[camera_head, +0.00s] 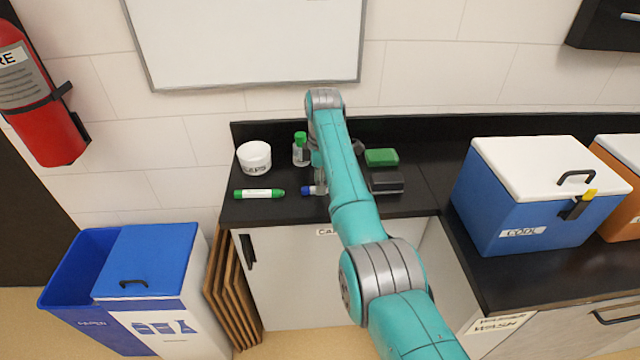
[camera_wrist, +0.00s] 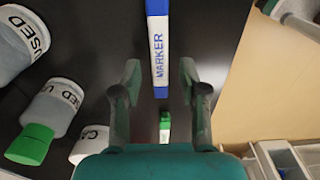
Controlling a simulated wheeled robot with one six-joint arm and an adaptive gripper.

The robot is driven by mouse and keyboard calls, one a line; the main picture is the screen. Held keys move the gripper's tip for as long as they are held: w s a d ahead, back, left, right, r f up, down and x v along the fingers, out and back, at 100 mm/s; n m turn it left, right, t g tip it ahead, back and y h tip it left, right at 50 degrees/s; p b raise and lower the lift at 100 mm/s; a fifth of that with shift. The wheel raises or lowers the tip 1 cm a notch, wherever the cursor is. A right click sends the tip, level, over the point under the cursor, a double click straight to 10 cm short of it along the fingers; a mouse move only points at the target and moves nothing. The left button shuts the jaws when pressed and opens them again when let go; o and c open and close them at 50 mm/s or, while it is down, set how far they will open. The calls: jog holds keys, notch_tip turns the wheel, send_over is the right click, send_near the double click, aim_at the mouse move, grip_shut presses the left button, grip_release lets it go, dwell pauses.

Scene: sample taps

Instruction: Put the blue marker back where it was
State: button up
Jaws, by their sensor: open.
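The blue marker (camera_head: 307,190) lies on the black counter in the head view, with much of it hidden behind my arm. In the wrist view the blue marker (camera_wrist: 158,48) shows its white body with the word MARKER and blue ends. My gripper (camera_wrist: 160,76) is open, with one finger on each side of the marker's near end in that view. Dark gaps show between the marker and both fingers. Whether the fingers are down at the marker's height I cannot tell. In the head view my arm largely hides the gripper.
A green marker (camera_head: 260,194) lies left of the blue one. A white tub (camera_head: 254,158) and a green-capped bottle (camera_head: 301,152) stand behind. A blue cooler (camera_head: 520,205) stands further right.

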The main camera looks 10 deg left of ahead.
notch_tip(320, 180, up, 11)
jog(key=shift+d, duration=0.2)
dwell(0.4)
